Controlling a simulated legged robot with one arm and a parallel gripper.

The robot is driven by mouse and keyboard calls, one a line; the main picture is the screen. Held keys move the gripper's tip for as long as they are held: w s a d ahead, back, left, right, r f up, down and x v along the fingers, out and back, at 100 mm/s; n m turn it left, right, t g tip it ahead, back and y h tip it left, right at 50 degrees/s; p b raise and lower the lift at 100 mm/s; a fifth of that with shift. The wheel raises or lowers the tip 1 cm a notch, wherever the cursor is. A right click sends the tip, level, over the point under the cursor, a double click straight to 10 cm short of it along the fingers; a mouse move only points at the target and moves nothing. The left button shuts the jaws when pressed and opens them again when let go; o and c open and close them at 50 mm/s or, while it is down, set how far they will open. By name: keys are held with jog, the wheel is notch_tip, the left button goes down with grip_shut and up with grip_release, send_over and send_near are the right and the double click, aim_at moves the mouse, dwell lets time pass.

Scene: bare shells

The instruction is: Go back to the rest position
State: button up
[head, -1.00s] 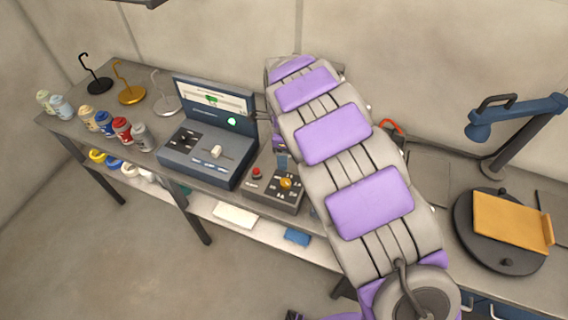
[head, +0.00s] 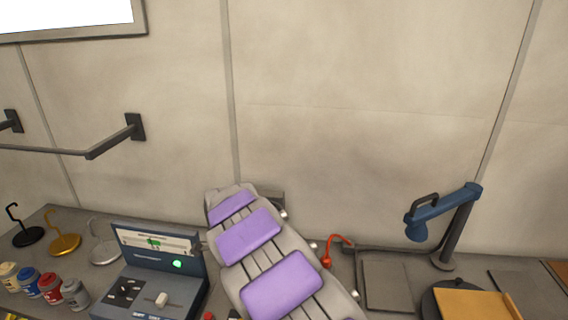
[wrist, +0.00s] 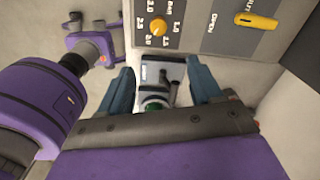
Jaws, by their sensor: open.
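My grey arm with purple pads (head: 248,236) reaches from the bottom of the head view over the workbench toward the wall. Its far end hides my gripper in that view. In the wrist view my gripper (wrist: 160,66) shows two teal fingers spread apart. Nothing is held between them. A small grey device with a green part (wrist: 155,92) shows beyond the gap, apart from the fingers as far as I can tell. A grey panel with a yellow knob (wrist: 159,27) lies just past the fingertips.
A blue-grey console (head: 155,262) with a lit screen stands left of my arm. Several cans (head: 48,288) and hook stands (head: 64,243) are farther left. A wall rail (head: 95,148) is upper left.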

jog(key=s+d+r+n+b, duration=0.1)
jog(key=s+d+r+n, duration=0.15)
jog(key=d, duration=0.45)
jog(key=s+d+r+n+b, duration=0.15)
jog(key=s+d, duration=0.25)
jog(key=d, duration=0.4)
jog(key=s+d+r+n, duration=0.1)
jog(key=s+d+r, duration=0.2)
jog(key=d, duration=0.4)
jog(key=s+d+f+n, duration=0.1)
jog(key=s+d+n, duration=0.1)
jog(key=s, duration=0.6)
jog(key=s+d+f+n+g+b, duration=0.1)
jog(key=s+d+n, duration=0.2)
jog(key=s+n, duration=0.2)
jog(key=s+d+f+n+b, duration=0.1)
jog(key=s+d+n, duration=0.2)
jog(key=s, duration=0.8)
jog(key=shift+s+d+f+n+g, duration=0.2)
jog(key=shift+d+f+n+g, duration=0.05)
jog(key=shift+f+n+g, duration=0.15)
